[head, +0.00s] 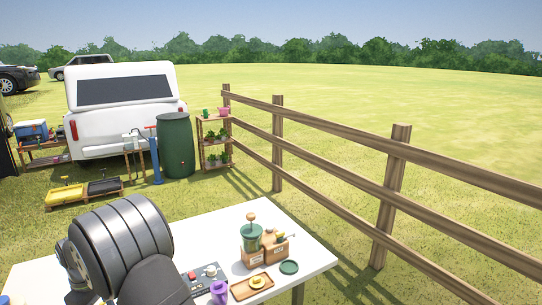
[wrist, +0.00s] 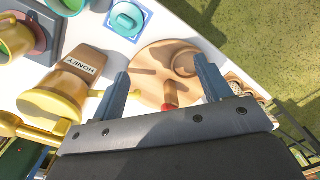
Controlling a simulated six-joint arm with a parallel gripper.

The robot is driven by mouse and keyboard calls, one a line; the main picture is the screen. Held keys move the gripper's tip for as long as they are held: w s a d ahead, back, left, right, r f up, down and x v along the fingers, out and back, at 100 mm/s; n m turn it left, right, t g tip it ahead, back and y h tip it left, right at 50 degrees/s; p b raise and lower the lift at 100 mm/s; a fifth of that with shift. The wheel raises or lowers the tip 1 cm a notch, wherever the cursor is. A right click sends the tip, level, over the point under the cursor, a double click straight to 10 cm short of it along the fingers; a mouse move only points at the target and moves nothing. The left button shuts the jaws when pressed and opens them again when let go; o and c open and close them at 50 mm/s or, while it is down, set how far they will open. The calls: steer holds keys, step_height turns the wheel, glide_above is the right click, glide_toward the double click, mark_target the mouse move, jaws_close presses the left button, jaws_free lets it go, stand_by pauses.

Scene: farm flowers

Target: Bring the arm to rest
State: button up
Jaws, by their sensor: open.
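My gripper (wrist: 163,68) shows in the wrist view with its two blue-grey fingers wide apart and nothing held between them. It is above a white table (wrist: 195,25). A round wooden board (wrist: 150,60) lies beyond and between the fingers, with a small red thing (wrist: 168,106) near the gripper's base. In the head view my dark arm covers the left part of the white table (head: 310,243), and the gripper itself is hidden.
Left of the fingers are a honey container (wrist: 75,72) and a small teal-lidded item (wrist: 127,18). On the table's right half stand a green jar (head: 252,238), a wooden tray (head: 240,292) and a purple bottle (head: 219,292). A wooden fence (head: 398,175) runs beyond the table.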

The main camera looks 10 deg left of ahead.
steer(key=s+a+f, duration=0.1)
steer(key=a, duration=0.1)
steer(key=s+a+f, duration=0.2)
steer(key=shift+s+f, duration=0.1)
steer(key=shift+s, duration=0.1)
steer(key=w+d+r, duration=0.3)
steer(key=w+d, duration=0.3)
steer(key=w, duration=0.2)
steer(key=w+d+r, duration=0.3)
steer(key=w+d, duration=0.3)
steer(key=w, duration=0.2)
steer(key=shift+r+m, duration=0.25)
steer(key=shift+m, duration=0.15)
steer(key=shift+d, duration=0.1)
